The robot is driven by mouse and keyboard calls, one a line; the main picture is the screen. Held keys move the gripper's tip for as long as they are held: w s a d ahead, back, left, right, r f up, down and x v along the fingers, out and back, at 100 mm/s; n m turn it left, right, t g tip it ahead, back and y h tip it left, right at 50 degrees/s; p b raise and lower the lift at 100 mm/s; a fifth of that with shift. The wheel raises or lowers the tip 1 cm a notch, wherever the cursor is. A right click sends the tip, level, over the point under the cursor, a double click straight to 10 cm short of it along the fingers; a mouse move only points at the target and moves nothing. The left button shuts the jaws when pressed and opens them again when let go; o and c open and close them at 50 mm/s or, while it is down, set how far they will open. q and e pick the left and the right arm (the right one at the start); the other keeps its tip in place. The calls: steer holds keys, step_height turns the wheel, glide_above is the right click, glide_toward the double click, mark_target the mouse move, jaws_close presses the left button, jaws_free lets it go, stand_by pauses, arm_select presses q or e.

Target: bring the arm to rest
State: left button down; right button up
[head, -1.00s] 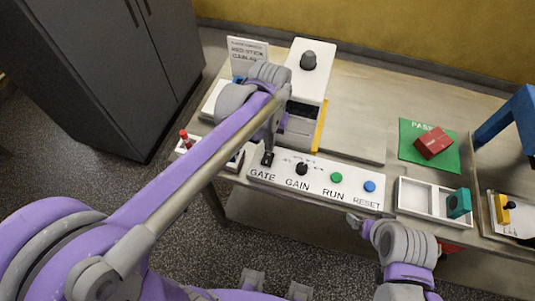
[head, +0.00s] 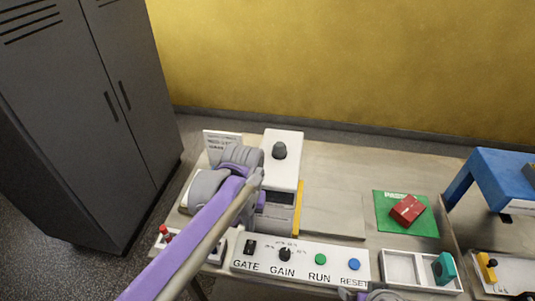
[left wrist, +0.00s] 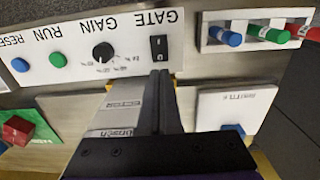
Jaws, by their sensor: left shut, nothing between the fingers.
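My left arm reaches in from the lower left over the bench in the head view. Its grey wrist (head: 232,175) is in front of the white machine (head: 283,158). In the left wrist view my left gripper (left wrist: 160,76) is shut and empty, its dark fingertips just short of the black GATE switch (left wrist: 159,46) in the picture. I cannot tell whether they touch the panel. The white control panel (head: 300,262) also carries the GAIN knob (head: 285,254), the green RUN button (head: 320,259) and the blue RESET button (head: 354,264). Only a sliver of my right gripper (head: 347,294) shows at the bottom edge.
A red block (head: 408,209) lies on the green mat (head: 421,227). A white two-part tray (head: 402,267) holds a teal block (head: 444,267). A blue stand (head: 494,178) is at the right. Red, green and blue sticks sit in a white rack (left wrist: 240,46). A grey cabinet (head: 75,130) stands left.

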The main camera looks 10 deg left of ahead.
arm_select(q)
steer(key=s+a+t, duration=0.1)
steer(key=s, duration=0.1)
steer(key=s+a+f+t, duration=0.1)
steer(key=s+a, duration=0.1)
steer(key=s, duration=0.1)
steer(key=s+a+t, duration=0.1)
steer(key=s, duration=0.1)
steer(key=shift+s+a+f, duration=0.15)
steer(key=shift+a+f, duration=0.05)
steer(key=s+a+f+t, duration=0.2)
steer(key=s+f, duration=0.1)
steer(key=s, duration=0.2)
steer(key=shift+a+t, duration=0.15)
steer(key=shift+t, duration=0.25)
steer(key=shift+f, duration=0.1)
